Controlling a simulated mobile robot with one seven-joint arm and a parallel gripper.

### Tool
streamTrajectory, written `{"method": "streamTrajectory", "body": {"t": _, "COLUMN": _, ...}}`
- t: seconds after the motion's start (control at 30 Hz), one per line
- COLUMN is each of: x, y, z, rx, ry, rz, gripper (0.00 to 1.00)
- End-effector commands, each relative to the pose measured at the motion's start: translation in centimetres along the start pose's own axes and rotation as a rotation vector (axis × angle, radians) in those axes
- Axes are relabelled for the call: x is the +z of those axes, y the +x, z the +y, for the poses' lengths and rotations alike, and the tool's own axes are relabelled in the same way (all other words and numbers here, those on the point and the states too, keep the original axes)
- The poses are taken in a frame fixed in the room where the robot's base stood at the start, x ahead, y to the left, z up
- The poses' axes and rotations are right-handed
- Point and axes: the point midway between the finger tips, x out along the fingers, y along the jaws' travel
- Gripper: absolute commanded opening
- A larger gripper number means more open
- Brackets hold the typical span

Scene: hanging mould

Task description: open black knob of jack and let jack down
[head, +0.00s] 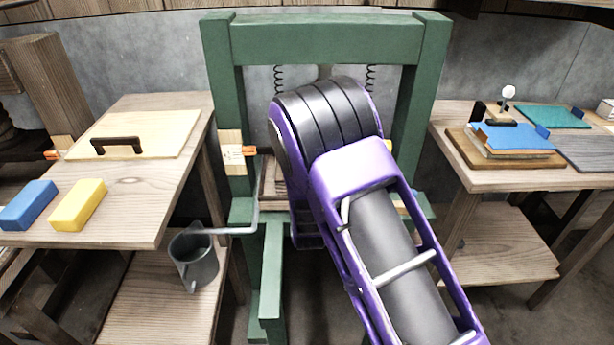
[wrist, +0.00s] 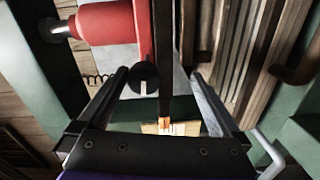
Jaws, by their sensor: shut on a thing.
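The red jack (wrist: 105,24) lies across the top left of the wrist view, with a metal rod at its left end. The black knob (wrist: 144,78), with a pale mark on its face, sits at the lower end of the jack's red part. My gripper (wrist: 160,73) is shut on the black knob, which lies between its two dark fingers, close to the left one. How the right finger touches it is hard to see. In the head view my purple and black arm hides the gripper, the jack and the knob inside the green press frame (head: 325,40).
The left bench (head: 130,180) holds a board with a dark handle (head: 118,147), a blue block (head: 28,205) and a yellow block (head: 78,205). The right bench (head: 455,177) carries boards and a blue sheet (head: 512,135).

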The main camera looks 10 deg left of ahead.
Motion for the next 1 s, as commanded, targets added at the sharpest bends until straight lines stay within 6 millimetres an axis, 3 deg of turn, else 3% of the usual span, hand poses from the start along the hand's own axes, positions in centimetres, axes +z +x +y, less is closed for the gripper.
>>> {"method": "streamTrajectory", "body": {"t": 0.03, "x": 0.1, "y": -0.6, "z": -0.8, "rx": -0.018, "ry": -0.003, "rz": -0.001, "gripper": 0.81}}
{"method": "streamTrajectory", "body": {"t": 0.17, "x": -0.1, "y": -2.3, "z": -0.7, "rx": -0.019, "ry": -0.004, "rz": 0.002, "gripper": 0.81}}
{"method": "streamTrajectory", "body": {"t": 0.7, "x": -0.1, "y": -14.6, "z": -0.1, "rx": -0.005, "ry": -0.002, "rz": 0.003, "gripper": 0.81}}
{"method": "streamTrajectory", "body": {"t": 1.0, "x": 0.0, "y": -17.4, "z": 0.1, "rx": 0.000, "ry": -0.001, "rz": 0.001, "gripper": 0.81}}
